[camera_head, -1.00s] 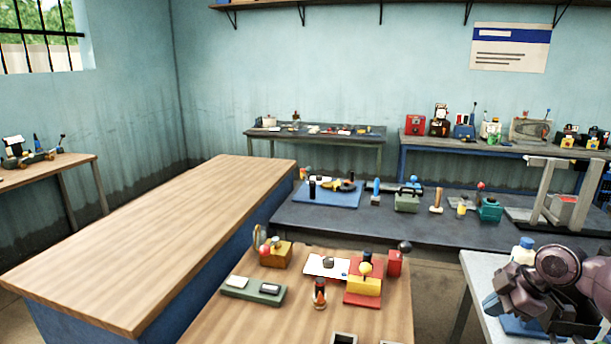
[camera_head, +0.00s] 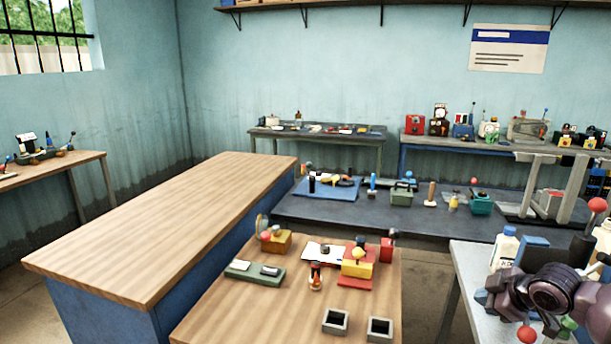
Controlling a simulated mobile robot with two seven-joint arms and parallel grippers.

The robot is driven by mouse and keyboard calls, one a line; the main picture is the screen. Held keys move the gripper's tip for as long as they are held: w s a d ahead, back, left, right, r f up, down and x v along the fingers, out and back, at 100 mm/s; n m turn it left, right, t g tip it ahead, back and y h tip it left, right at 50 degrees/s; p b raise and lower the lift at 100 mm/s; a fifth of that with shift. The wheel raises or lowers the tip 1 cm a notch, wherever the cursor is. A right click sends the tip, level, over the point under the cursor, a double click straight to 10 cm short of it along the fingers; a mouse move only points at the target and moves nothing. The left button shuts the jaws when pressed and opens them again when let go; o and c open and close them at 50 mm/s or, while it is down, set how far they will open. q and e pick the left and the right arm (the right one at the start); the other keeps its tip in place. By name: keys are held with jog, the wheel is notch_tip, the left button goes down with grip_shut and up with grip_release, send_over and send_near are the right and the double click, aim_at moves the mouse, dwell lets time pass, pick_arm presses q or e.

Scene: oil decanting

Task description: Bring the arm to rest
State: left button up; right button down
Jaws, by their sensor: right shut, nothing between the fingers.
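My right arm reaches in at the lower right, over a light grey table (camera_head: 462,262). My right gripper (camera_head: 490,300) is at the left end of the visible arm, low beside the table's front part. It is shut, with nothing seen in it. A white bottle with a blue cap (camera_head: 504,250) stands on the grey table just behind it. A blue block (camera_head: 534,254) stands right of the bottle. My left gripper is not in view.
A wooden table (camera_head: 225,312) bears several small items and two grey square holders (camera_head: 335,321). A long wooden counter (camera_head: 170,225) is at left, a dark bench (camera_head: 400,228) behind. Red-ball knobs (camera_head: 597,204) rise near my arm. Floor shows between the near tables.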

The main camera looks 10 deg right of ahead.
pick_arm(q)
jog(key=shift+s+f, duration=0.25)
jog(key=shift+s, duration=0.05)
pick_arm(e)
jog(key=s+a+f+m+t, duration=0.1)
jog(key=s+a+f+m, duration=0.3)
jog(key=s+a+f, duration=0.5)
jog(key=s+a+f+m+t+h, duration=0.1)
jog(key=s+a+f+m, duration=0.3)
jog(key=s+a+f, duration=0.5)
jog(key=a+f, duration=0.3)
jog(key=a, duration=0.2)
jog(key=shift+s+t, duration=0.15)
jog(key=shift+t, duration=0.25)
